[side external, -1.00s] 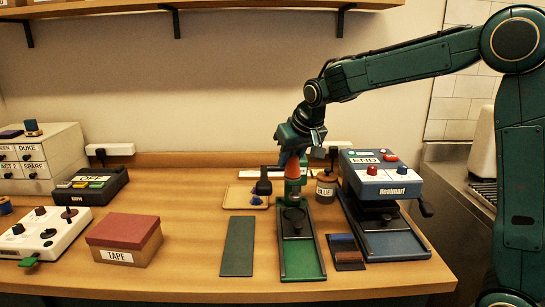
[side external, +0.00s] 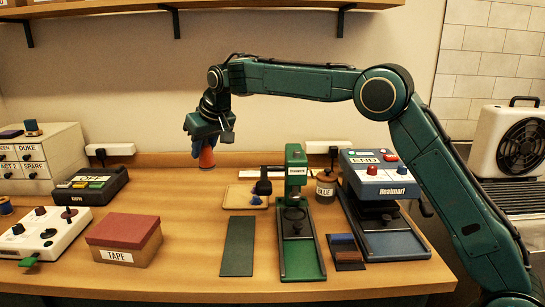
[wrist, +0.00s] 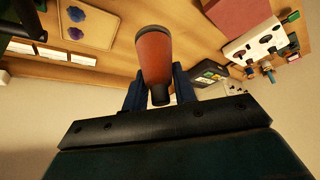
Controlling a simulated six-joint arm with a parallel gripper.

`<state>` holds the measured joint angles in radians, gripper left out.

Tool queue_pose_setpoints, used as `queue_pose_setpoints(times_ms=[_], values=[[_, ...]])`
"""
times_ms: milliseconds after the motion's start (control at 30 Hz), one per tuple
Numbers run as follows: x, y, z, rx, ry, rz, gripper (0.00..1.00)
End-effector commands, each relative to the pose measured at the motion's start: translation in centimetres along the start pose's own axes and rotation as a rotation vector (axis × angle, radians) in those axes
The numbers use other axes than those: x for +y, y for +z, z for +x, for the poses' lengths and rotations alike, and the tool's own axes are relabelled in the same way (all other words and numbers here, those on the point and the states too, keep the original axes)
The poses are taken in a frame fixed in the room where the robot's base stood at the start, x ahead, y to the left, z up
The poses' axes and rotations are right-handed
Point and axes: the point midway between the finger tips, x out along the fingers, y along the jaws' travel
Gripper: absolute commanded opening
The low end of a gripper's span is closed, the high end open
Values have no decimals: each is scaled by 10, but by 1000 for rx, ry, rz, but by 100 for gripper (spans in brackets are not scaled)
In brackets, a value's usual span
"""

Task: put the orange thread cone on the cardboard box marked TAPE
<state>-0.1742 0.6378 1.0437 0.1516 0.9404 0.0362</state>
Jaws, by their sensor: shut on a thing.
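My gripper (side external: 205,142) is shut on the orange thread cone (side external: 207,158) and holds it in the air above the back of the table. The cone also shows between the fingers in the wrist view (wrist: 155,58). The cardboard box marked TAPE (side external: 118,255) stands at the front left of the table, with a flat red lid on top. My gripper is above, behind and to the right of the box. Nothing lies on the lid. The red lid also shows at the upper right of the wrist view (wrist: 240,14).
A black device with coloured keys (side external: 90,184) and a white control box with knobs (side external: 45,232) stand left of the box. A green press (side external: 297,228), a blue Heatmart press (side external: 385,215) and a glue jar (side external: 326,187) stand right. A dark green mat (side external: 238,246) lies between.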

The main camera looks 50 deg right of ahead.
Motion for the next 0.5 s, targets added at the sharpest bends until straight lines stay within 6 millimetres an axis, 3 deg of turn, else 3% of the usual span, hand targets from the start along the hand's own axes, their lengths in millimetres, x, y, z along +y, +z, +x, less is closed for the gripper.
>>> queue_pose_setpoints(times_ms=[200,500], values=[[-44,-15,25,-1,-52,-92,5],[-103,-22,57,-1,-128,-223,5]])
